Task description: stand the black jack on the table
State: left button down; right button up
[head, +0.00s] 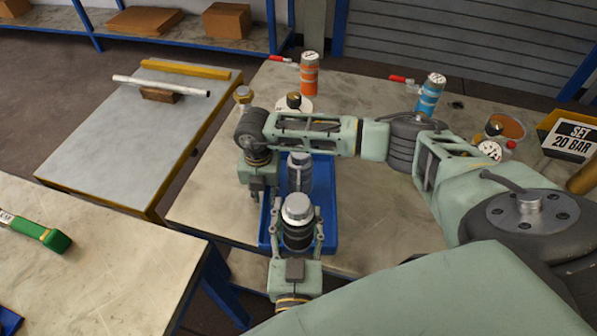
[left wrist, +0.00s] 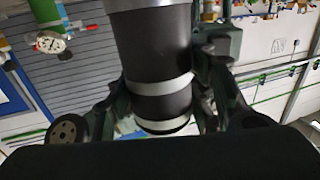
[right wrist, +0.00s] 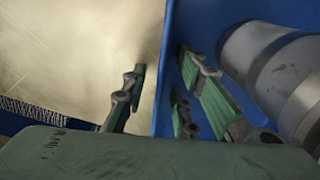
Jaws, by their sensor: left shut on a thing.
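The black jack (head: 299,236) has a black body with pale grey bands and a silver top. My left gripper (head: 296,245) is shut on its body and holds it roughly upright, over or just in front of the near end of the blue tray. The jack fills the middle of the left wrist view (left wrist: 158,70) between the fingers. My right gripper (head: 257,188) points down at the tray's left edge. In the right wrist view its fingers (right wrist: 168,98) are open and empty, one on each side of the tray's wall. The table (head: 345,235) bears the tray.
A grey jack (head: 299,172) stands in the blue tray (head: 327,200), close to my right gripper. An orange vessel (head: 309,76), a blue vessel (head: 429,97) and a SET 20 BAR sign (head: 573,137) stand farther back. Table surface left of the tray is bare.

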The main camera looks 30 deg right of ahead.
pick_arm(q)
jog(key=shift+w+d+f+p, duration=0.15)
jog(key=shift+w+d+f, duration=0.4)
jog(key=shift+f, duration=0.5)
jog(key=shift+w+d+f+p, duration=0.15)
jog(key=shift+w+d+f, duration=0.25)
jog(key=shift+w+f, duration=0.55)
jog(key=shift+w+d+f+p, duration=0.15)
jog(key=shift+w+d+f, duration=0.35)
jog(key=shift+f, duration=0.7)
jog(key=c, duration=1.3)
grip_release()
jog(key=shift+a+f, duration=0.1)
jog(key=shift+f, duration=0.25)
jog(key=o, duration=0.5)
jog(key=shift+s+r, duration=0.1)
